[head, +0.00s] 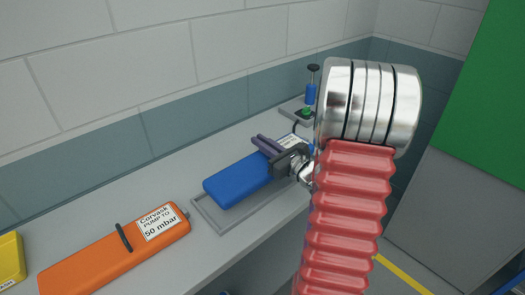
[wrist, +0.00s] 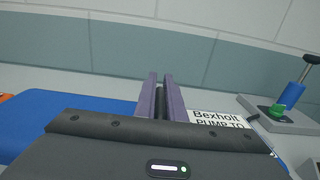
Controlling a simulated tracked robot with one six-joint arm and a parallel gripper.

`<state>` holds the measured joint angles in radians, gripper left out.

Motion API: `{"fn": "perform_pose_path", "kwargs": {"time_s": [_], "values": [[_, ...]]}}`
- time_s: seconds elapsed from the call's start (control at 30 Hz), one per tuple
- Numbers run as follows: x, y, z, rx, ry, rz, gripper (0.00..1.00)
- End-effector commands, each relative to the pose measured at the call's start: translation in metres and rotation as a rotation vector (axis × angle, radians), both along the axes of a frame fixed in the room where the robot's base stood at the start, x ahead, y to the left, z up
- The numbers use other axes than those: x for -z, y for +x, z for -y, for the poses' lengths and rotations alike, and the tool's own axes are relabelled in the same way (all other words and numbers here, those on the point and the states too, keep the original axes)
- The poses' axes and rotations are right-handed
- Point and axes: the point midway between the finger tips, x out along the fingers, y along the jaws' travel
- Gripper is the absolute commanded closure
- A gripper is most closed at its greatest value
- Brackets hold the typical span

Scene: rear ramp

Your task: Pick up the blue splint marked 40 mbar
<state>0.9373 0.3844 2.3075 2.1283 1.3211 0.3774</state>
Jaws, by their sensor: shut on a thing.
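The blue splint (head: 235,182) is at the middle of the head view, over a shallow grey tray (head: 213,219). I cannot tell whether it rests on the tray or hangs just above it. My gripper (head: 264,145) is over its right part, with its purple fingers shut on it. In the wrist view a dark strip, seemingly the splint's handle, is between the fingers (wrist: 160,98). The splint's white label (wrist: 218,120) reads "Bexholt PUMP TO"; the number is hidden behind my gripper. The splint's blue body (wrist: 75,118) also shows left of the fingers.
An orange splint (head: 90,262) marked "Corvask PUMP TO 50 mbar" lies to the left on the grey bench. A yellow item (head: 10,258) is at the far left. A blue hand pump (head: 311,92) on a grey base stands behind, near the wall. The bench's front edge is close.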

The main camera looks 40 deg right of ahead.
Motion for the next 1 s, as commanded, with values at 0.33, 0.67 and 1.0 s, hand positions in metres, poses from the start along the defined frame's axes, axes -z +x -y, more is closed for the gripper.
{"fn": "perform_pose_path", "kwargs": {"time_s": [0.33, 0.67, 1.0], "values": [[-0.044, 0.000, 0.000, 0.000, -0.003, 0.003, 1.00], [-0.051, 0.000, 0.000, 0.001, -0.001, 0.001, 1.00], [-0.050, 0.000, 0.000, 0.000, -0.001, 0.002, 1.00]]}}
